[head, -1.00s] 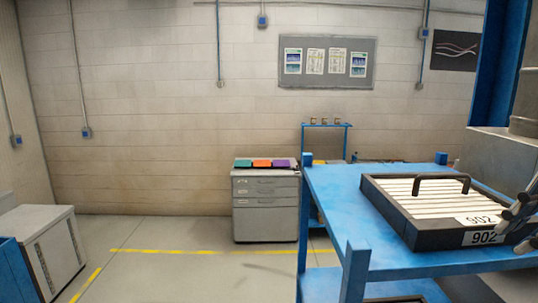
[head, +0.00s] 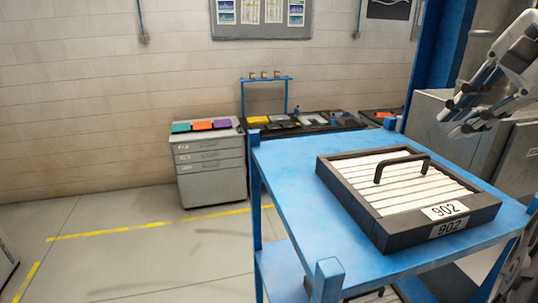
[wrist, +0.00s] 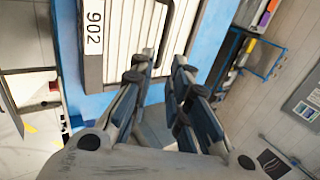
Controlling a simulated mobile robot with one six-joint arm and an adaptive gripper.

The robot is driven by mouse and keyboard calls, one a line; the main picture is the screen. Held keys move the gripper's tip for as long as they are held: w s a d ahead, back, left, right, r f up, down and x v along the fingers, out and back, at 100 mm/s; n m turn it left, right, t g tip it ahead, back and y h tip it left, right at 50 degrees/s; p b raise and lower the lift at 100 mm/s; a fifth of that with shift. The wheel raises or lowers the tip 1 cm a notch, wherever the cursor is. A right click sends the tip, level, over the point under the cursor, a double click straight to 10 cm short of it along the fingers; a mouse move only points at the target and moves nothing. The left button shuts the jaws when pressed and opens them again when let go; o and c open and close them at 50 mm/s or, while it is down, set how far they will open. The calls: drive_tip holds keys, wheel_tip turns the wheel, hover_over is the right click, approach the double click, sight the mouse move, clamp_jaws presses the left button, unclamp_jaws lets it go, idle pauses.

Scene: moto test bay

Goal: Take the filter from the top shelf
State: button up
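The filter (head: 395,195) is a flat black-framed box with white slats, a dark arched handle (head: 402,166) and 902 labels. It lies flat on the top shelf (head: 285,165) of a blue cart. In the wrist view the filter (wrist: 121,45) is at the top, partly cut off, with part of its handle showing. My gripper (head: 455,122) is above and behind the filter at the upper right, apart from it. In the wrist view my gripper's fingers (wrist: 160,65) are spread with an empty gap between them.
A blue post (head: 437,65) and grey cabinets (head: 428,125) stand behind the cart at the right. A grey drawer unit (head: 210,170) and a dark bench (head: 300,125) with small items stand by the wall.

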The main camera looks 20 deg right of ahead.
approach(410, 157)
drive_tip(key=x, duration=0.4)
drive_tip(key=shift+w+d+f+b, duration=0.1)
drive_tip(key=shift+b, duration=0.2)
drive_tip(key=shift+f, duration=0.5)
drive_tip(key=x, duration=0.5)
drive_tip(key=shift+w+f, duration=0.1)
drive_tip(key=shift+w, duration=0.25)
drive_tip(key=shift+c, duration=0.2)
clamp_jaws()
